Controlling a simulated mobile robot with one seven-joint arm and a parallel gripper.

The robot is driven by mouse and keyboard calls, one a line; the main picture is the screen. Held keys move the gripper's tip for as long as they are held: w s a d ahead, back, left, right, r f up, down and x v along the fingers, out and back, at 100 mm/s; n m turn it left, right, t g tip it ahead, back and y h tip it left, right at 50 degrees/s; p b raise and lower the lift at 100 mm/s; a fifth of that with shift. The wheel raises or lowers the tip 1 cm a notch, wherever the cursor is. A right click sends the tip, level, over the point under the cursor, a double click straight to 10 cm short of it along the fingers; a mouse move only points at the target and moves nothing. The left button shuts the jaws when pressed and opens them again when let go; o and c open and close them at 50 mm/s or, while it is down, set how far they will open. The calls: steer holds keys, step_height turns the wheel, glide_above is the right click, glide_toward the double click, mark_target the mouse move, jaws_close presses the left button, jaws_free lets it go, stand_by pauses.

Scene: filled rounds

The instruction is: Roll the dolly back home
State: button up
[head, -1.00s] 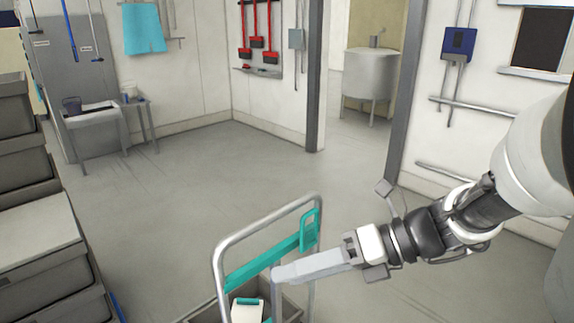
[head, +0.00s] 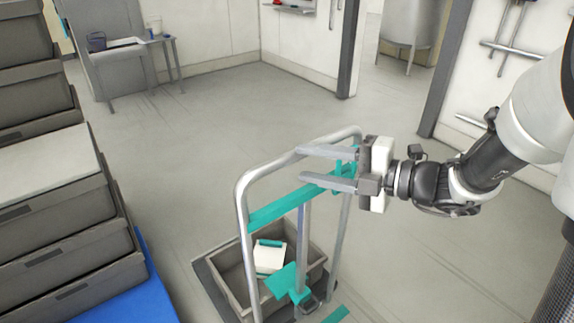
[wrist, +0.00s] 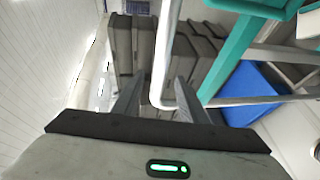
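The dolly (head: 243,215) stands in the lower middle of the head view, with an upright grey tube handle and a teal crossbar (head: 295,203). A grey crate (head: 234,285) rides on it, holding a white item with a teal top (head: 270,256). My gripper (head: 303,167) is open at the handle's upper right, its two fingers apart. In the wrist view the handle tube (wrist: 168,45) runs between the fingers of my gripper (wrist: 158,88) and bends to the right. I cannot tell whether either finger touches it.
Stacked grey crates (head: 60,205) stand at the left, above a blue floor area (head: 135,285). A small table (head: 160,45) is by the back wall. A grey door post (head: 350,55) and wall rails (head: 510,50) are at the right. Floor (head: 215,125) behind the dolly is clear.

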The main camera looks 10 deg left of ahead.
mark_target(292, 161)
steer(key=b+x, duration=0.1)
steer(key=x, duration=0.5)
steer(key=shift+a, duration=0.1)
steer(key=shift+c, duration=0.5)
jaws_close()
stand_by(0.8)
